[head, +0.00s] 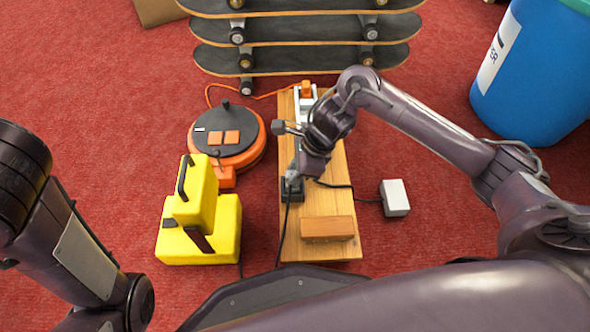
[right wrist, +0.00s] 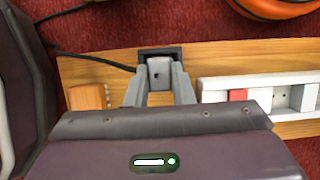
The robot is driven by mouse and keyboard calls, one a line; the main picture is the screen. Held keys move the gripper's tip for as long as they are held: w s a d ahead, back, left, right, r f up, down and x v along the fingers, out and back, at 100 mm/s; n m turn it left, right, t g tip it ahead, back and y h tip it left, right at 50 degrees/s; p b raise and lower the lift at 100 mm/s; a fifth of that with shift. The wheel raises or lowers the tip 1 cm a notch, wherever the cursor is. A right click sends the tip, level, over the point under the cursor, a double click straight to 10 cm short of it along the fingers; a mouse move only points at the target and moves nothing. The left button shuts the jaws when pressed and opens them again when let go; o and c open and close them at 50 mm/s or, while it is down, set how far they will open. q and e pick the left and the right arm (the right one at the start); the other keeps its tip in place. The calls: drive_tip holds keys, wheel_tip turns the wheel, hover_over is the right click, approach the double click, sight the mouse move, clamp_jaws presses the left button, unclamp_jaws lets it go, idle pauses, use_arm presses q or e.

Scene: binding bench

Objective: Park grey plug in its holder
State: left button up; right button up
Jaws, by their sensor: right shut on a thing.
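The grey plug (right wrist: 160,72) is between the fingers of my right gripper (right wrist: 160,92), which is shut on it. In the head view my right gripper (head: 293,175) points down at the black holder (head: 292,190) on the wooden board. In the right wrist view the plug overlaps the black holder (right wrist: 146,54). I cannot tell whether it is seated in the holder or just above it. A dark cable (head: 283,233) runs down from there in the head view. My left arm is at the left, but its gripper is not in view.
The wooden board (head: 318,205) carries a white power strip (right wrist: 220,90) and a wooden block (head: 328,228). An orange-black cable reel (head: 228,135) and a yellow case (head: 225,225) lie left of it. A white box (head: 394,198) lies right. Skateboards (head: 300,58) and a blue bin (head: 535,75) stand behind.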

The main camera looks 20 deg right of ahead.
drive_tip(key=shift+f+b, duration=0.45)
idle(0.7)
drive_tip(key=o, duration=1)
drive_tip(key=p+v, duration=0.2)
drive_tip(key=shift+r, duration=0.3)
drive_tip(key=p+v, duration=0.3)
drive_tip(key=v, duration=0.2)
drive_tip(key=shift+d, duration=0.2)
drive_tip(key=shift+s+a+r, duration=0.1)
